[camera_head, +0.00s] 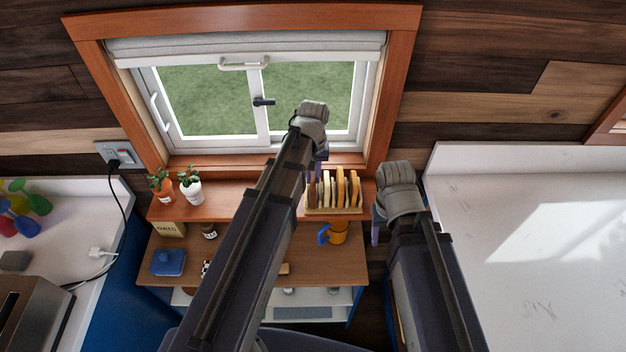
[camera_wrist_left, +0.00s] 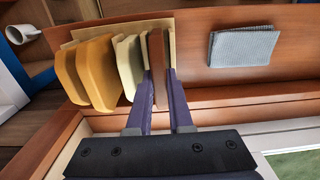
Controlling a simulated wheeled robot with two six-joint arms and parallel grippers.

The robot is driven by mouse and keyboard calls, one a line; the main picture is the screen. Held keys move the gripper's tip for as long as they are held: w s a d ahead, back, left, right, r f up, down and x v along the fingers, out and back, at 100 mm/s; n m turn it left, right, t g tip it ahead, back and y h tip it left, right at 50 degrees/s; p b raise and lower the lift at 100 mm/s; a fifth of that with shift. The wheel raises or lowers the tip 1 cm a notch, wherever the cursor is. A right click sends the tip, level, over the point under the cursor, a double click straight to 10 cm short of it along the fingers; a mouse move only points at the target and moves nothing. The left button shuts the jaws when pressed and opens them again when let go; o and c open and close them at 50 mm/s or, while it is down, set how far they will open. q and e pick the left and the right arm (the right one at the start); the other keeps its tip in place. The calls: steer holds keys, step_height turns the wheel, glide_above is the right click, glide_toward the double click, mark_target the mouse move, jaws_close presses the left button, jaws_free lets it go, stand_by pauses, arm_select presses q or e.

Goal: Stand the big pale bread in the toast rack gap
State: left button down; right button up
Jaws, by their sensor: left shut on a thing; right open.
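The toast rack (camera_head: 334,211) stands on the wooden shelf below the window, with several upright slices in it. In the left wrist view, pale slices (camera_wrist_left: 128,65) and orange-brown slices (camera_wrist_left: 97,72) stand to the left of my fingers. My left gripper (camera_head: 316,172) is at the rack's left end. In the left wrist view, the gripper (camera_wrist_left: 163,100) is shut on a brown slice (camera_wrist_left: 157,62), which stands upright beside the pale ones. Which slice is the big pale bread, I cannot tell. My right gripper (camera_head: 376,226) is open, right of the rack; its fingers are partly hidden.
A folded grey cloth (camera_wrist_left: 242,46) lies on the shelf beside the rack. An orange mug (camera_head: 338,233) with a blue handle stands on the lower shelf. Potted plants (camera_head: 190,187) stand at the left. The white counter (camera_head: 530,230) at the right is clear.

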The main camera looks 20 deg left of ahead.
arm_select(q)
steer(key=shift+r, duration=0.1)
steer(key=c, duration=0.8)
jaws_free()
step_height(320, 180, up, 12)
steer(key=p, duration=1.2)
steer(key=s+d+m, duration=0.2)
steer(key=s+d, duration=0.1)
steer(key=s, duration=0.2)
steer(key=s+d+m, duration=0.2)
steer(key=s+d, duration=0.2)
steer(key=s+d+m+y, duration=0.1)
steer(key=s+d+m, duration=0.1)
steer(key=s, duration=0.3)
steer(key=shift+s+d, duration=0.3)
steer(key=shift+d, duration=0.45)
